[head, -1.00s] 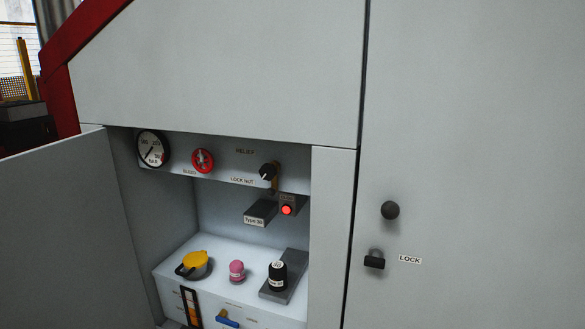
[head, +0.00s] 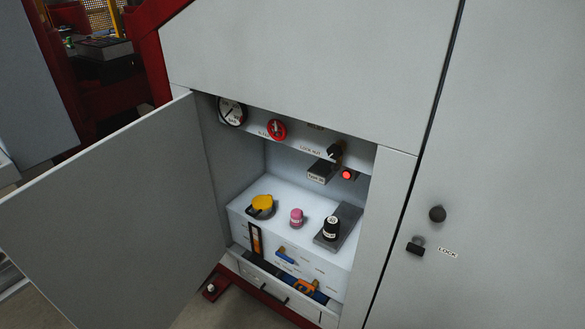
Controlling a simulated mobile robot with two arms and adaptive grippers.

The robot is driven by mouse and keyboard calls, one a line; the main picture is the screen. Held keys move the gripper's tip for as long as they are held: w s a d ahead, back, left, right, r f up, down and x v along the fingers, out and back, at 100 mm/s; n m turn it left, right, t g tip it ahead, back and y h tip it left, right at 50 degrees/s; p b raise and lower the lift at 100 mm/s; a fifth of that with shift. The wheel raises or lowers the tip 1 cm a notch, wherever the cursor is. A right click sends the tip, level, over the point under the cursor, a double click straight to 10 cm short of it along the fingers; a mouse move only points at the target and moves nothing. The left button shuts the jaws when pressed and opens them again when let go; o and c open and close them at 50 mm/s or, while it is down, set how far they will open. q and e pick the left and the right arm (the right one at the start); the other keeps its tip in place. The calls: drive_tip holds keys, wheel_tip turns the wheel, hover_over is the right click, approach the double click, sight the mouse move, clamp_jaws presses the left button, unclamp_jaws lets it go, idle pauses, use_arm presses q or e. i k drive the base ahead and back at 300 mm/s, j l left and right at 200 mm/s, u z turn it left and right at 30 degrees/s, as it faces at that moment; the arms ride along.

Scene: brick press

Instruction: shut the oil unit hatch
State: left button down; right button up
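The oil unit hatch (head: 120,215) is a flat grey door, hinged on the left side of the opening. It stands wide open, swung out to the left. Behind the opening is the oil unit (head: 280,208), a pale box with a yellow cap (head: 262,203), a pink knob (head: 296,217) and a black cap (head: 331,227) on a dark plate. Neither of my grippers shows in the head view.
Above the unit are a gauge (head: 231,111), a red valve knob (head: 277,129) and a lit red button (head: 347,174). At right is a closed panel with a black knob (head: 437,214) and a lock (head: 416,246). A red base rail (head: 262,298) runs along the floor.

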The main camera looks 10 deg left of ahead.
sight(123, 232)
drive_tip(key=j+z, duration=0.25)
drive_tip(key=j, duration=1.25)
